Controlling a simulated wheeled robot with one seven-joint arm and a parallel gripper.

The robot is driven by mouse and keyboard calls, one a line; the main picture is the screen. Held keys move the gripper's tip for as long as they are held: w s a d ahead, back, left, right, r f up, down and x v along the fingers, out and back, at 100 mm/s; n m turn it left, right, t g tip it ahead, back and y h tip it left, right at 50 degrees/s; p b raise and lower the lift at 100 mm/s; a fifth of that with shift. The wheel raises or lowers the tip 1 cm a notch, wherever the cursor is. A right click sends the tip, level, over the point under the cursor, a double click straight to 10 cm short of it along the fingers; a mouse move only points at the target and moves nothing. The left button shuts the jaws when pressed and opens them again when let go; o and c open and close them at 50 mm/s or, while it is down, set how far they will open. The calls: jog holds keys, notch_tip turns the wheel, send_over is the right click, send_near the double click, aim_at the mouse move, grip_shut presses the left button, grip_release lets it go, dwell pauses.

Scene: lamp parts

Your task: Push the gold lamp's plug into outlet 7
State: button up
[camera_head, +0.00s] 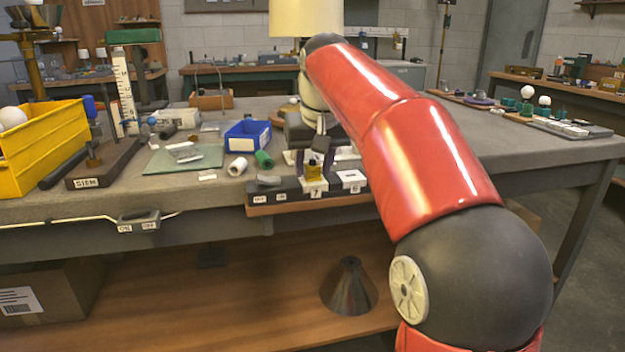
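A small gold plug (314,169) stands upright right at the socket marked 7 (314,188) on the dark outlet strip (288,191) at the table's front edge. I cannot tell whether its prongs are in the socket. My gripper (319,154) points down from behind, its dark fingers closed around the top of the plug as far as this small view shows. My red arm hides part of the strip's right side. A lamp with a cream shade (305,18) stands behind my arm, its lower part mostly hidden.
The socket marked 6 (351,180) lies just right of socket 7. A yellow crate (45,145) stands far left.

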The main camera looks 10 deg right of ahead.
jog(key=shift+o, duration=1.3)
jog(key=p+v, duration=0.2)
jog(key=v, duration=0.5)
jog(key=s+f, duration=0.8)
jog(key=s, duration=0.5)
jog(key=s+f+t, duration=0.1)
jog(key=s+f, duration=1.1)
jog(key=f, duration=0.3)
jog(key=shift+s+f, duration=0.25)
jog(key=shift+f, duration=0.1)
